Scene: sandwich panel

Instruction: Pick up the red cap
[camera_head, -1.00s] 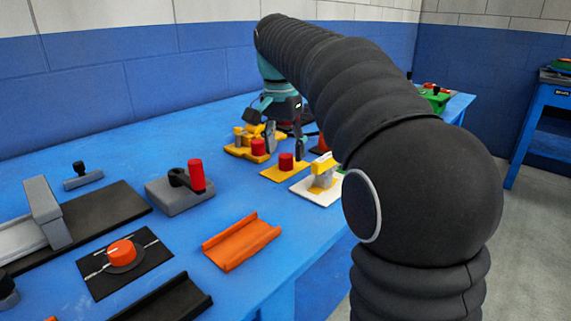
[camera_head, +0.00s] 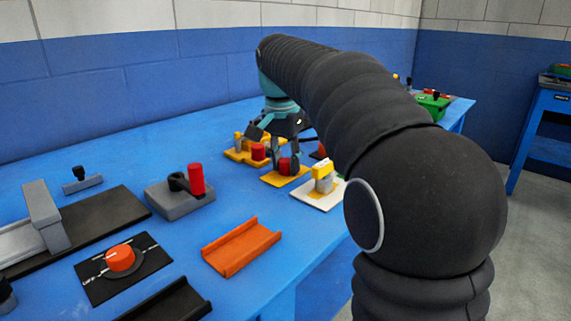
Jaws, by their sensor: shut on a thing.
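The red cap (camera_head: 284,164) is a short red cylinder over a flat yellow plate (camera_head: 272,179) at the middle of the blue table. My gripper (camera_head: 288,165) reaches down from above and is shut on the cap, with its dark fingers at the cap's sides. The fingers hide part of the cap. I cannot tell whether the cap still touches the plate.
A yellow fixture with another red cylinder (camera_head: 258,152) stands close on the left. A white plate with a yellow-topped block (camera_head: 323,174) is close on the right. A grey base with a red-handled lever (camera_head: 196,180) and an orange channel (camera_head: 240,247) lie nearer.

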